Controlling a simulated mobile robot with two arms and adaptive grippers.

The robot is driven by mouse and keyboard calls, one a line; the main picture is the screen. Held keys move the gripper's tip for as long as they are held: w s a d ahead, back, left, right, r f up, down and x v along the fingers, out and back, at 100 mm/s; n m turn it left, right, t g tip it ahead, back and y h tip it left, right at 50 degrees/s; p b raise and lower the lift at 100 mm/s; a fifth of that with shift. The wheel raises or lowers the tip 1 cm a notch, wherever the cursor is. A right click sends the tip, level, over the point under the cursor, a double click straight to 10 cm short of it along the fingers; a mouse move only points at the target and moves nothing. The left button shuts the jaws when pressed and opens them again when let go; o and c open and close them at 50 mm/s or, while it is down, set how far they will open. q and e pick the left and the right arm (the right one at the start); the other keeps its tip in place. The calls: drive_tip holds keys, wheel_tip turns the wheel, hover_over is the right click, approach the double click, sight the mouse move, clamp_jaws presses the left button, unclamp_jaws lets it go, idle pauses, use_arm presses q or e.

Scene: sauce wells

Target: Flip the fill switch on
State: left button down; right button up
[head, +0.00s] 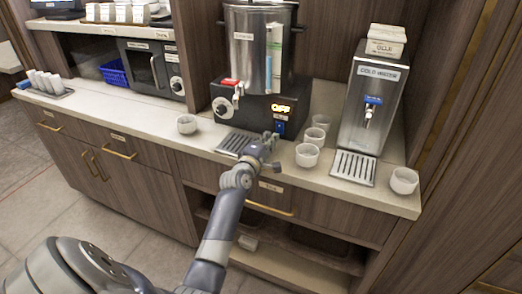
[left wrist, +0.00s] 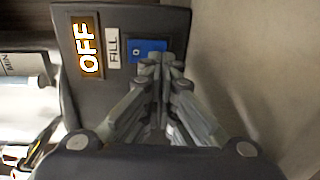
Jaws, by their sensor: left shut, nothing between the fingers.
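The hot water urn (head: 258,65) is a steel cylinder on a dark base, standing on the counter in the head view. Its base front carries a lit display (head: 283,108) that reads OFF, and a blue fill switch (head: 280,128) sits below it. In the left wrist view the display (left wrist: 86,46), the FILL label (left wrist: 113,48) and the blue switch (left wrist: 147,48) show on the dark panel. My left gripper (head: 270,138) is shut and empty, its fingertips (left wrist: 163,62) at the switch's lower edge; I cannot tell whether they touch it. My right gripper is not in view.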

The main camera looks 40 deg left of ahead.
use_arm(q)
drive_tip(key=v, duration=0.9)
drive_tip(key=shift+s, duration=0.25)
drive_tip(key=shift+d, duration=0.1)
